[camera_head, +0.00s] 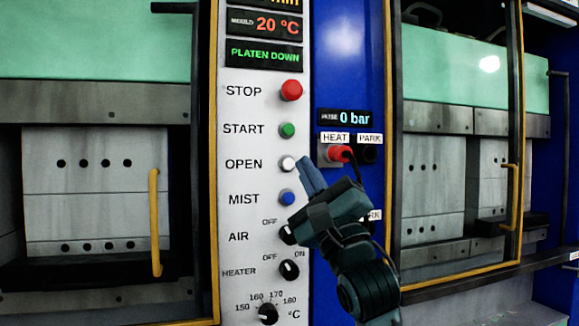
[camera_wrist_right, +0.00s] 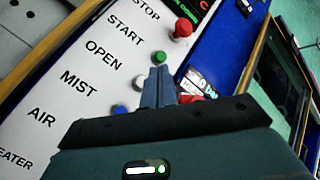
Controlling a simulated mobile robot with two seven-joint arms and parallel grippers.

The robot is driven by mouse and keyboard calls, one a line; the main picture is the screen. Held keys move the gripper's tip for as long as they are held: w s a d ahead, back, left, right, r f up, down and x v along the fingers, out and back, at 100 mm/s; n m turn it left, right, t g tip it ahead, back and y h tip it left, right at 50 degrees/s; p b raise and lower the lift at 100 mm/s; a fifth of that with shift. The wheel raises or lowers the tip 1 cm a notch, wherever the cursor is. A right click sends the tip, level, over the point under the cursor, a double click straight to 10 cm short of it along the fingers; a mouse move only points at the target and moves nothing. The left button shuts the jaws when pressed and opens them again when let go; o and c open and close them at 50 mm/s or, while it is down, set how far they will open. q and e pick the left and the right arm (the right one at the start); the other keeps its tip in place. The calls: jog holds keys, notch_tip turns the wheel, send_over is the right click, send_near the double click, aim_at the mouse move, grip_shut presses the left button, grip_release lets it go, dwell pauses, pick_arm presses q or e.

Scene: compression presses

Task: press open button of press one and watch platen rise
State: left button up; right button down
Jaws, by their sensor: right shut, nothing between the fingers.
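The white OPEN button (camera_head: 287,163) is on the pale control panel (camera_head: 238,105), between the green START and blue MIST buttons. My right gripper (camera_head: 306,168) is shut and empty, its fingertips just right of the OPEN button. In the right wrist view the white button (camera_wrist_right: 137,83) shows just left of the shut fingertips (camera_wrist_right: 158,72); I cannot tell whether they touch. The display (camera_head: 264,54) reads PLATEN DOWN. The press on the left (camera_head: 95,190) shows grey plates behind a yellow door handle. No label saying press one is visible. My left gripper is out of view.
A red STOP button (camera_head: 291,90) sits above the green START button (camera_head: 288,130). The blue MIST button (camera_head: 287,197) and black knobs (camera_head: 289,270) are below. A red HEAT plug (camera_head: 338,153) with a cable is close right of my fingers. Another press (camera_head: 435,180) stands at right.

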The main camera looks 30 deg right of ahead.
aim_at(289, 164)
jog(key=shift+w+d, duration=0.2)
jog(key=shift+w, duration=0.6)
jog(key=shift+w+d, duration=0.15)
jog(key=shift+w, duration=0.6)
jog(key=shift+w+d, duration=0.2)
jog(key=shift+w, duration=0.6)
jog(key=shift+w+p, duration=0.1)
jog(key=shift+p, duration=0.2)
jog(key=shift+w+d, duration=0.1)
jog(key=shift+w, duration=0.2)
